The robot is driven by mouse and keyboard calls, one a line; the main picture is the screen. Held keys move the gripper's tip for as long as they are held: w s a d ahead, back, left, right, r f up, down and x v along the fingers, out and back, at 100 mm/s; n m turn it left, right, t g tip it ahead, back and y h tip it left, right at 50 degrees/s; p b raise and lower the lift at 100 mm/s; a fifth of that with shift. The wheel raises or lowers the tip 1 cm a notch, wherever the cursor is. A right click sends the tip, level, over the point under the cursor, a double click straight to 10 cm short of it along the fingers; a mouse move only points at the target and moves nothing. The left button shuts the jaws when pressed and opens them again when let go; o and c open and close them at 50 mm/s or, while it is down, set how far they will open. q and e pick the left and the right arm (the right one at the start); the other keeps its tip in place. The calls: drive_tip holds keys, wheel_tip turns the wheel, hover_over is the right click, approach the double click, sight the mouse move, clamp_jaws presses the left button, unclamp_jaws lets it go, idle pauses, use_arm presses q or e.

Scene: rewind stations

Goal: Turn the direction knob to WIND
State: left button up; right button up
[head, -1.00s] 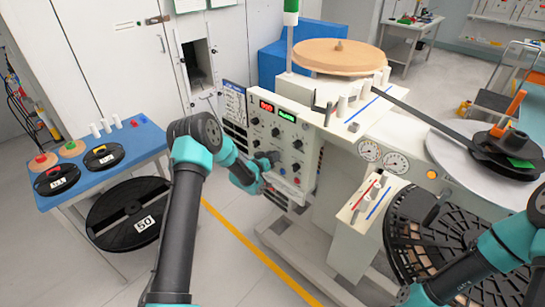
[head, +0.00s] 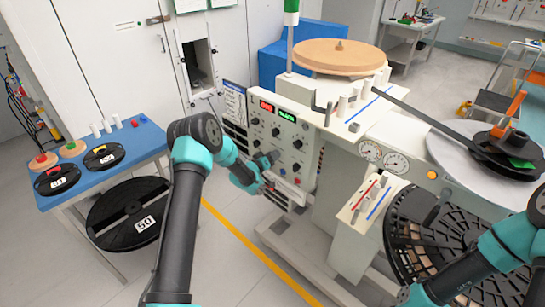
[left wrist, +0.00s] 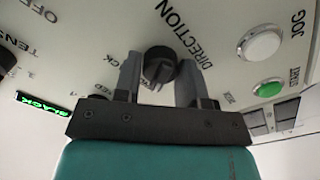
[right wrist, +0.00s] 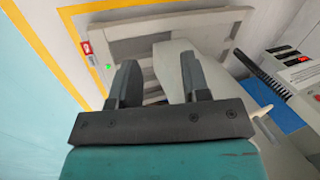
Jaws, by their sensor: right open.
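The direction knob (left wrist: 160,64) is a dark round knob on the pale control panel, beside the printed word DIRECTION in the left wrist view. My left gripper (left wrist: 159,78) is open, with one finger on each side of the knob and small gaps to it. In the head view my left gripper (head: 272,160) is at the lower part of the control panel (head: 262,133) and hides the knob. The knob's pointer cannot be made out. My right gripper (right wrist: 156,82) is open and empty in the right wrist view.
Near the direction knob are a white JOG button (left wrist: 262,43) and a green button (left wrist: 268,88). Other dark knobs sit higher on the panel. A blue table (head: 130,150) with reels stands at left. A large black reel (head: 405,240) is near my right arm.

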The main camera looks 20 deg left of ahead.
use_arm(q)
drive_tip(key=o, duration=0.4)
drive_tip(key=v, duration=1.7)
drive_tip(key=shift+s+a, duration=0.15)
drive_tip(key=s+d+f+g+y, duration=0.1)
drive_tip(key=s+d+f+g, duration=0.3)
drive_tip(key=d+f, duration=0.2)
drive_tip(key=s+d+f+g, duration=0.2)
drive_tip(key=s+d+g, duration=0.2)
drive_tip(key=s, duration=0.3)
drive_tip(key=s+d+f+m+g, duration=0.1)
drive_tip(key=s+d+f+g, duration=0.2)
drive_tip(key=s, duration=0.5)
drive_tip(key=s+d+f+m+g+y, duration=0.1)
drive_tip(key=s+d+f+g, duration=0.1)
drive_tip(key=s+d+g, duration=0.3)
drive_tip(key=shift+s+f, duration=0.2)
drive_tip(key=shift+s, duration=1.35)
